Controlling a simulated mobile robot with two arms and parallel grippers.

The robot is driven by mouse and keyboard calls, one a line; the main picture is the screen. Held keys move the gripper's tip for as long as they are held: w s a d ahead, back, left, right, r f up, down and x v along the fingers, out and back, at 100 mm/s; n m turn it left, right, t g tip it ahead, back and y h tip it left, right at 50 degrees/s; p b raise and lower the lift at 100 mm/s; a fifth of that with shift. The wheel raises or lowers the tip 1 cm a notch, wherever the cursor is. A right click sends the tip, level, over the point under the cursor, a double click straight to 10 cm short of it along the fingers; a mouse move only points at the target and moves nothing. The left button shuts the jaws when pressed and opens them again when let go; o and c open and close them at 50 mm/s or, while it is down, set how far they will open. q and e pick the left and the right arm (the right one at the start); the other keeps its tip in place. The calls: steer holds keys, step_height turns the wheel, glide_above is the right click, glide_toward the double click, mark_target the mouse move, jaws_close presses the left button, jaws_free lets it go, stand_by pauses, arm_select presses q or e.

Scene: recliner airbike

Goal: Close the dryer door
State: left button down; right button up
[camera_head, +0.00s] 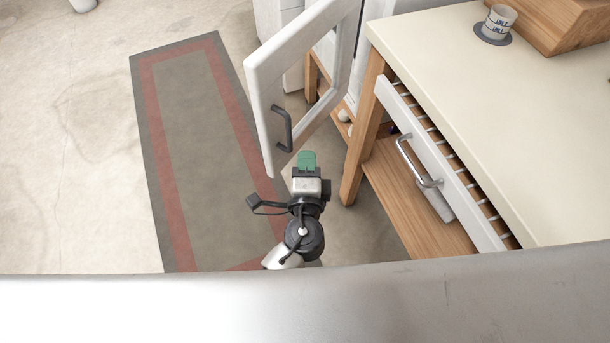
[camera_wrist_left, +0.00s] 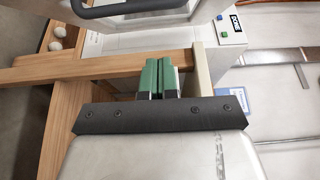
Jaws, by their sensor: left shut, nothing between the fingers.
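The dryer door (camera_head: 262,82) is a white frame with a large opening and a dark handle (camera_head: 283,130). It stands swung open in the head view, left of the wooden table. My left gripper (camera_head: 307,160), with green fingertips, is shut and empty just right of the door's lower corner. In the left wrist view its green fingers (camera_wrist_left: 160,76) are together, and the dark handle (camera_wrist_left: 120,8) shows along the top edge. The dryer body is mostly hidden behind the door and the table. My right gripper is not in view.
A table with a cream top (camera_head: 480,110) and a white drawer front (camera_head: 425,160) stands at the right; its wooden leg (camera_head: 363,135) is near my gripper. A cup (camera_head: 496,22) stands on top. A grey and red rug (camera_head: 205,130) lies on open floor at the left.

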arm_select(q)
steer(key=w+a+p, duration=0.1)
steer(key=w+a, duration=0.1)
steer(key=w, duration=0.4)
steer(key=shift+a, duration=0.2)
steer(key=shift+w+a, duration=0.1)
